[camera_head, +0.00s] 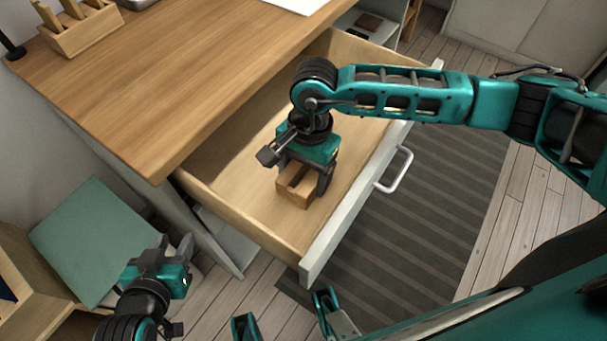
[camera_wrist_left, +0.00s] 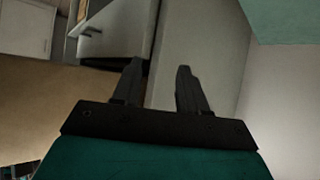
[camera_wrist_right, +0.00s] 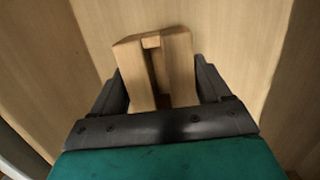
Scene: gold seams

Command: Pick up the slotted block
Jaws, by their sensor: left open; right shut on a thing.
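The slotted block (camera_head: 295,190) is a small wooden block with a groove, inside the open drawer. In the right wrist view the slotted block (camera_wrist_right: 155,62) sits between the fingers, its slot facing the camera. My right gripper (camera_head: 298,180) reaches down into the drawer and is shut on the block; its fingers (camera_wrist_right: 160,95) lie on both sides of it. I cannot tell whether the block touches the drawer floor. My left gripper (camera_head: 170,250) is open and empty, outside the drawer at the lower left; its two fingers (camera_wrist_left: 158,88) stand apart in the left wrist view.
The open drawer (camera_head: 345,215) has raised walls around the right gripper and a metal handle (camera_head: 394,170) on its front. The wooden desktop (camera_head: 150,85) overhangs its back left. A wooden holder (camera_head: 80,32) stands on the desktop. A striped rug (camera_head: 430,190) covers the floor beyond.

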